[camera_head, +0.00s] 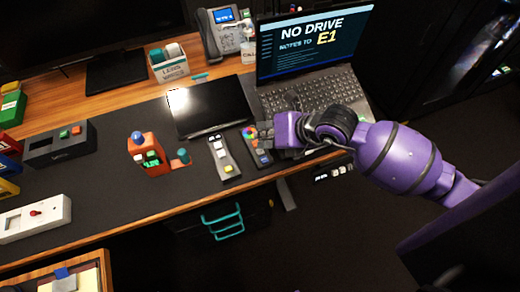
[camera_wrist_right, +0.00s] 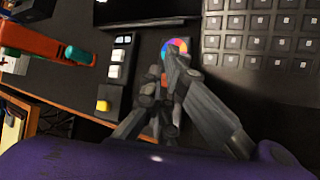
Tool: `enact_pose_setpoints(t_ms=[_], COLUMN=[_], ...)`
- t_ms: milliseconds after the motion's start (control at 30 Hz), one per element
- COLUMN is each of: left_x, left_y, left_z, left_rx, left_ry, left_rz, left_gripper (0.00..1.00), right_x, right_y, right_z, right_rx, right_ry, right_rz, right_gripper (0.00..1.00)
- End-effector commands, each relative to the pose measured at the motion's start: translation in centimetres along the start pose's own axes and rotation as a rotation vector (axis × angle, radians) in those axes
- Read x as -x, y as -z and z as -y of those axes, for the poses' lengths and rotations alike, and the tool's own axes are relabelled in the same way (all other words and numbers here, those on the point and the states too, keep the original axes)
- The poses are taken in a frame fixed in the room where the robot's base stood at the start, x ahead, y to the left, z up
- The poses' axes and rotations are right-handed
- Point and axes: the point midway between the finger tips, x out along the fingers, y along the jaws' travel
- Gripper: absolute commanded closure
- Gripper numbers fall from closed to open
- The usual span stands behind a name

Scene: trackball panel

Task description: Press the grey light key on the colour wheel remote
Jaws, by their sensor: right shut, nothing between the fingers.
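The colour wheel remote (camera_head: 262,158) lies on the dark desk mat, left of the laptop, with its rainbow wheel at the far end. The wheel (camera_wrist_right: 177,47) also shows in the right wrist view, just beyond my fingertips. My right gripper (camera_head: 265,133) is shut and empty, over the remote. In the right wrist view its fingers (camera_wrist_right: 170,75) come together over the remote's keys and hide most of them. A reddish key shows between the fingers. I cannot pick out the grey light key or tell whether the fingertips touch the remote. My left gripper is out of view.
Another remote with white keys and a yellow key (camera_head: 224,158) lies close to the left. A black tablet (camera_head: 210,105) is behind it, and the open laptop (camera_head: 315,95) stands to the right. An orange device (camera_head: 150,155) with a joystick sits further left.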

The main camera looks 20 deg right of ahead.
Motion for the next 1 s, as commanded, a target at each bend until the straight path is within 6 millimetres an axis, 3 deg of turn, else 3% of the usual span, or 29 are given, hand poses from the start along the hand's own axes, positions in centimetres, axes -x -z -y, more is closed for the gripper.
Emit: enact_pose_setpoints(t_ms=[1000], left_x=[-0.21], left_y=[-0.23], left_z=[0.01], left_rx=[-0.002], left_ry=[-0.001], left_rz=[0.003], left_gripper=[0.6], right_x=[-0.76], right_y=[0.55], right_z=[0.55], right_rx=[0.0], right_ry=[0.0], right_rz=[0.0], right_gripper=[1.0])
